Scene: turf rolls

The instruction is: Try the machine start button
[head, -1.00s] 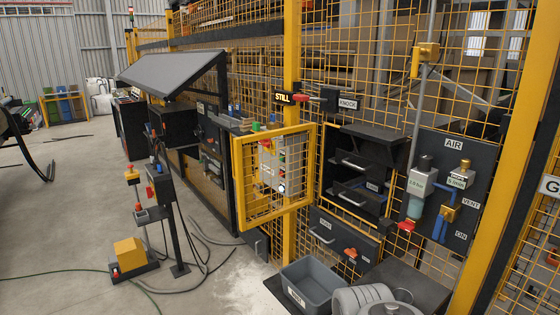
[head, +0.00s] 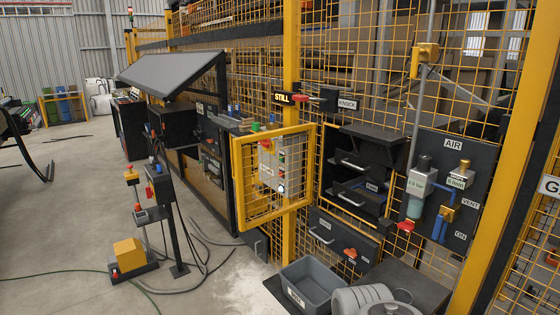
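A pale control panel (head: 266,172) with several small coloured buttons sits behind an open-mesh yellow gate (head: 238,190) in the middle of the head view. A green button (head: 282,155) is on its right side and a round white one (head: 281,188) is lower down. The labels are too small to read, so I cannot tell which button is the machine start. My gripper is not in view; only grey rounded parts, apparently of my own arm, show at the bottom edge.
A STILL sign (head: 283,98) hangs on the yellow post above the gate. An AIR board (head: 450,200) with valves stands at right. A grey bin (head: 312,284) lies low in front. A pedestal control box (head: 160,187) and a yellow foot pedal (head: 130,254) stand left on open floor with cables.

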